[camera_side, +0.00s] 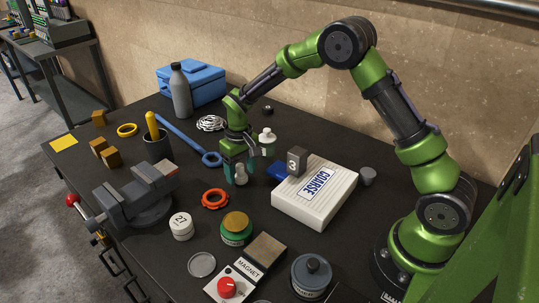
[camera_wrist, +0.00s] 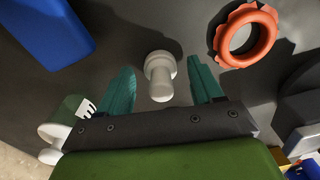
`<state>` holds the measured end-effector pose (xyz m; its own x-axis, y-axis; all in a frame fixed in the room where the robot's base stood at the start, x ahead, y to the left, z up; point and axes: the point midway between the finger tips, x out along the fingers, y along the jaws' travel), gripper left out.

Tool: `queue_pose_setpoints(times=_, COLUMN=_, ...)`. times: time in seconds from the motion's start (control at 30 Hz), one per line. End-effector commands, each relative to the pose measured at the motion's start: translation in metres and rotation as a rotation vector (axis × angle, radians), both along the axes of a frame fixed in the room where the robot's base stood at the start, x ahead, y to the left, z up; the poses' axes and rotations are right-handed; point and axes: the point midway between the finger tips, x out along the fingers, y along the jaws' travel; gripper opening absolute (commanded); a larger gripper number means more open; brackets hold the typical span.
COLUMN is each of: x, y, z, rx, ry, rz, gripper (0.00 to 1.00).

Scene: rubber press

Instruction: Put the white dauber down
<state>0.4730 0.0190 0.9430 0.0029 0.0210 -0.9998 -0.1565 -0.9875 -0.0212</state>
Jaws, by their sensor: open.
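The white dauber (camera_side: 241,175), a small pale knob on a stem, stands on the dark bench top in the side view. In the wrist view the dauber (camera_wrist: 159,82) sits between the two teal fingers, with a visible gap on each side. My gripper (camera_side: 238,174) points down around it, low over the bench. In the wrist view my gripper (camera_wrist: 161,78) is open and its fingers do not appear to touch the dauber. The fingers partly cover the dauber in the side view.
An orange ring (camera_side: 215,199) lies close in front. A white-and-green bottle (camera_side: 267,143) stands just behind. To the right are a blue block (camera_side: 277,171) and a COARSE box (camera_side: 322,205) with a grey "3" block (camera_side: 297,162) by it. A green jar (camera_side: 236,229) stands nearer the front.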

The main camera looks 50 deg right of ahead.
Motion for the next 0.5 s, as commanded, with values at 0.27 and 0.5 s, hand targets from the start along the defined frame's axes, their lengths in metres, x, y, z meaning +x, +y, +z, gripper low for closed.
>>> queue_pose_setpoints(times=0.27, x=0.001, y=-0.001, z=0.054, rx=-0.001, ry=-0.007, rz=-0.001, gripper=0.66)
queue_pose_setpoints(times=0.5, x=0.001, y=-0.002, z=0.099, rx=0.000, ry=-0.005, rz=0.000, gripper=0.66)
